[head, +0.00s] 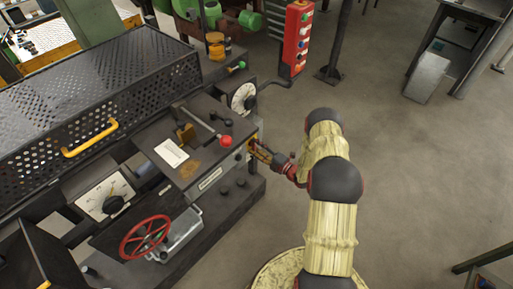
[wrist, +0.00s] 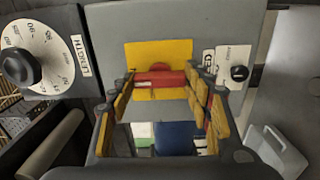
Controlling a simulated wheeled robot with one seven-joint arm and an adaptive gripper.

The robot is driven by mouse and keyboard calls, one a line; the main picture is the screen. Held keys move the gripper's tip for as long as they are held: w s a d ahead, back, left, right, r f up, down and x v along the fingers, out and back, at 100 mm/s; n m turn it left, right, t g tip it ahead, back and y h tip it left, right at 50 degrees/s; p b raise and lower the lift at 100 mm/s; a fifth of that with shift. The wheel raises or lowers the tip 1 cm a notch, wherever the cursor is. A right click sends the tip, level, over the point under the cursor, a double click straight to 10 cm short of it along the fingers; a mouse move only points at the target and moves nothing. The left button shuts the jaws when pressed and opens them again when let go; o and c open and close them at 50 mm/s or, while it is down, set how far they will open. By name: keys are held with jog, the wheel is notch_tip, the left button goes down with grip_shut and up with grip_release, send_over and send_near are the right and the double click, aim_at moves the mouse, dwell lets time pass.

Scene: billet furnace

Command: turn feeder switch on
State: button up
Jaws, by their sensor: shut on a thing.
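The feeder switch appears in the wrist view as a red handle (wrist: 158,79) on a yellow plate (wrist: 160,52), set in the machine's grey face. My gripper (wrist: 162,84) has one finger on each side of the red handle and is shut on it. In the head view my gripper (head: 262,152) reaches the machine's right end face, where a bit of yellow plate shows. The handle itself is hidden there by the gripper. I cannot tell which way the switch is set, as its labels are not readable.
A LENGTH dial (wrist: 22,65) is left of the switch, and a small black knob (wrist: 239,73) with a label is right of it. A red-knobbed lever (head: 225,141) rises above on the machine. A red control box (head: 298,38) stands behind.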

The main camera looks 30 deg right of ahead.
jog(key=shift+d, duration=0.1)
jog(key=o, duration=1.1)
jog(key=shift+o, duration=0.3)
jog(key=v, duration=1.2)
